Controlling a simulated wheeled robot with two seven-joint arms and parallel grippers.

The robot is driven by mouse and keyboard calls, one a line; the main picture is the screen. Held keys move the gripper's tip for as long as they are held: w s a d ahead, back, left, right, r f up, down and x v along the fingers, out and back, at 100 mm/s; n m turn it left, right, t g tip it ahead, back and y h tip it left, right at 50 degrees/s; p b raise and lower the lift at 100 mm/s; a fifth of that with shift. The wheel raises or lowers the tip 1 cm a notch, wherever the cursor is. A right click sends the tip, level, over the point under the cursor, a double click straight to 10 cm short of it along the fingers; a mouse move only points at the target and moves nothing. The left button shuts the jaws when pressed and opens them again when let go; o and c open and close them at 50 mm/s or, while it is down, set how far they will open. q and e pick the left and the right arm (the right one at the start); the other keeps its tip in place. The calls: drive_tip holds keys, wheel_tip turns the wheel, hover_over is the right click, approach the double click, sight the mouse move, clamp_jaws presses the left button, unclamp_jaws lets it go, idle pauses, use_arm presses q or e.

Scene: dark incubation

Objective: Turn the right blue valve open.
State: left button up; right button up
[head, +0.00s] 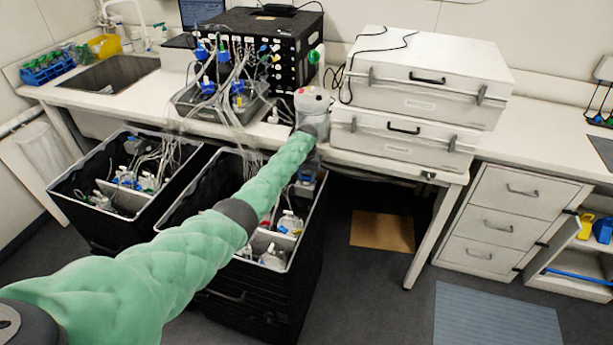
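Several blue valves stand among clear tubes on a grey tray (188,110) on the bench, in front of a black box. An upper left blue valve (201,52) and an upper right blue valve (223,56) show. Lower blue parts (208,87) sit below them, partly covered by tubes. Which way the valves are turned is too small to tell. My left arm in a green sleeve reaches from the lower left to the bench. My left gripper (311,102) is right of the tray and apart from the blue valves; its fingers are not clearly visible. My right gripper is out of view.
The black box (300,48) with many ports stands behind the tray. Two stacked white cases (425,95) stand close right of my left gripper. Two black bins (75,165) with bottles and tubes stand below the bench front. Loose tubes hang over the edge.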

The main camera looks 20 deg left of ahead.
sight(306, 177)
use_arm(q)
drive_tip(key=shift+r+n, duration=0.1)
drive_tip(key=shift+n, duration=0.3)
drive_tip(key=shift+n+p, duration=0.3)
drive_tip(key=shift+n, duration=0.1)
drive_tip(key=shift+n+p, duration=0.3)
drive_tip(key=shift+n, duration=1.2)
drive_tip(key=o, duration=0.7)
drive_tip(key=shift+o, duration=1.4)
drive_tip(key=shift+r, duration=0.2)
drive_tip(key=shift+w+r+p, duration=0.15)
drive_tip(key=shift+r+p, duration=0.35)
drive_tip(key=shift+r, duration=0.05)
wheel_tip(306, 177, up, 6)
drive_tip(key=p, duration=0.3)
drive_tip(key=shift+f, duration=0.25)
drive_tip(key=shift+s+r+p, duration=0.2)
drive_tip(key=shift+r+p, duration=0.15)
drive_tip(key=shift+r, duration=0.2)
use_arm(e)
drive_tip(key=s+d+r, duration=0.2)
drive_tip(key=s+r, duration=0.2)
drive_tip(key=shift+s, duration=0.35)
